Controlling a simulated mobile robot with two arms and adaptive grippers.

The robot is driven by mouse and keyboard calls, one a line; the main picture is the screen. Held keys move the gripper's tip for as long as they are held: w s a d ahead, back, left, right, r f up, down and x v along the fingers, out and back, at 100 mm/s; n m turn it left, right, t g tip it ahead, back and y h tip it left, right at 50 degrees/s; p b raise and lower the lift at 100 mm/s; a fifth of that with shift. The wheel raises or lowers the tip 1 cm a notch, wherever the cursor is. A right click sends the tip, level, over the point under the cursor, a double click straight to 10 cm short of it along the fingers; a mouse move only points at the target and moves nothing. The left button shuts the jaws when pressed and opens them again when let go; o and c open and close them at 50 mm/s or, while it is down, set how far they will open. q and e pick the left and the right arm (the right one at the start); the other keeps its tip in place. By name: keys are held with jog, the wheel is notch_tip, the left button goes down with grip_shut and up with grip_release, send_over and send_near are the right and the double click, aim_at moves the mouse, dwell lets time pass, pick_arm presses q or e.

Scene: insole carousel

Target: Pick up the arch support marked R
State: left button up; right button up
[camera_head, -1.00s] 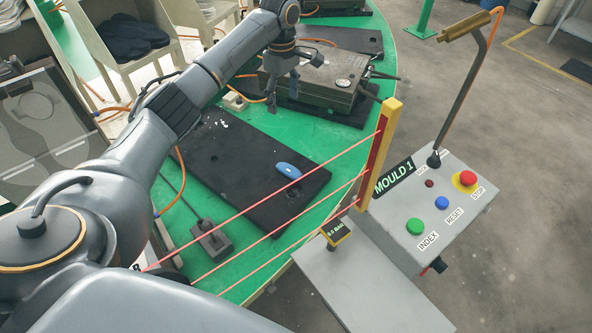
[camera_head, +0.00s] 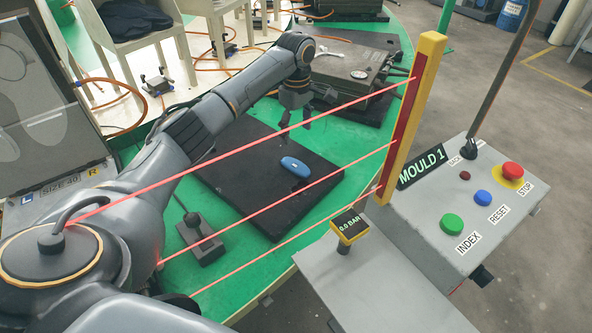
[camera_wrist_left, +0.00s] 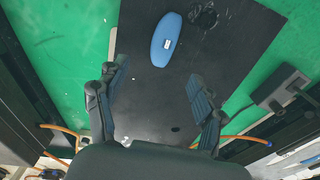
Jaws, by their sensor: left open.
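A blue, oval arch support (camera_head: 295,166) lies on a flat black plate (camera_head: 250,190) on the green round table. In the left wrist view the blue arch support (camera_wrist_left: 166,39) has a small white label, but its letter is too small to read. My left gripper (camera_head: 296,126) is above the far part of the plate, apart from the support. In the left wrist view my left gripper (camera_wrist_left: 159,74) is open and empty, with the support beyond its fingertips. My right gripper is not in view.
Red light beams cross from a yellow post (camera_head: 412,115) in front of the plate. A control box (camera_head: 455,205) labelled MOULD 1 stands at the right. A closed metal mould (camera_head: 350,68) sits behind the gripper. A small dark block (camera_head: 200,240) lies near the plate.

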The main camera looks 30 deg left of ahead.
pick_arm(q)
send_over(296, 165)
jog(key=f, duration=0.5)
jog(key=shift+w+a+f, duration=0.2)
jog(key=shift+w+f, duration=0.1)
jog(key=shift+w, duration=0.1)
jog(key=shift+s+d+f+p, duration=0.1)
jog(key=shift+s+f+p, duration=0.05)
jog(key=shift+f, duration=1.25)
jog(key=shift+s+d+f+p, duration=0.1)
jog(key=shift+s+f+p, duration=0.05)
jog(key=shift+f, duration=1.2)
jog(key=c, duration=1)
